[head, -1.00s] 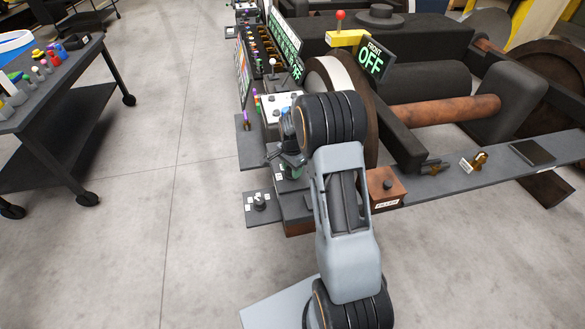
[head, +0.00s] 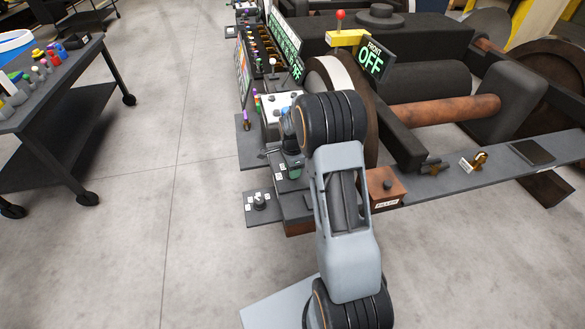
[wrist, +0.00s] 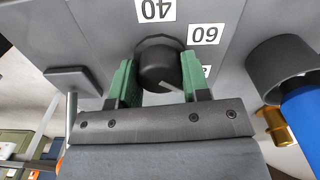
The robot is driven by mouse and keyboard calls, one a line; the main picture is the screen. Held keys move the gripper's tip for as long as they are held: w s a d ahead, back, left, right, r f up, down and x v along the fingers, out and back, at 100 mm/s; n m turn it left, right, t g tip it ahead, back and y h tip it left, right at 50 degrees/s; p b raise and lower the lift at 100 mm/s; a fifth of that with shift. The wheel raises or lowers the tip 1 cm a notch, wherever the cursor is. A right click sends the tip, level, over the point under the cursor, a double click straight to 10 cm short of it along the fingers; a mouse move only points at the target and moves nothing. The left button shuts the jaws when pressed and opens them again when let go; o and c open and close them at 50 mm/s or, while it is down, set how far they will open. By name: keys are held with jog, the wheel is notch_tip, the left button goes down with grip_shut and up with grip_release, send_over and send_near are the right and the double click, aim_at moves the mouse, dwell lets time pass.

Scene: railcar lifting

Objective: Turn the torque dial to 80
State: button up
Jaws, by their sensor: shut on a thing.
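The dial is a round black knob (wrist: 160,62) on a grey panel in the wrist view. White labels stand around it, upside down in this view: 40 (wrist: 155,10), 60 (wrist: 205,34), and one partly hidden behind the right finger (wrist: 206,70). A pale pointer line on the knob slants to the lower right; the number it points at is unclear. My gripper (wrist: 158,78) has its green fingers shut on the knob's two sides. In the head view my gripper (head: 292,170) is at the panel, with the knob hidden by my arm.
In the wrist view a dark round cup (wrist: 283,65) and a blue cylinder (wrist: 304,108) stand close right; a dark T-shaped handle (wrist: 73,80) is at left. In the head view another small knob (head: 260,200) sits on a low plate. A cart (head: 62,110) stands left across clear floor.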

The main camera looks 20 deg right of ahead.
jog(key=o, duration=0.9)
jog(key=shift+o, duration=0.2)
jog(key=shift+r, duration=0.1)
notch_tip(320, 180, up, 14)
jog(key=p, duration=0.1)
jog(key=shift+f, duration=0.2)
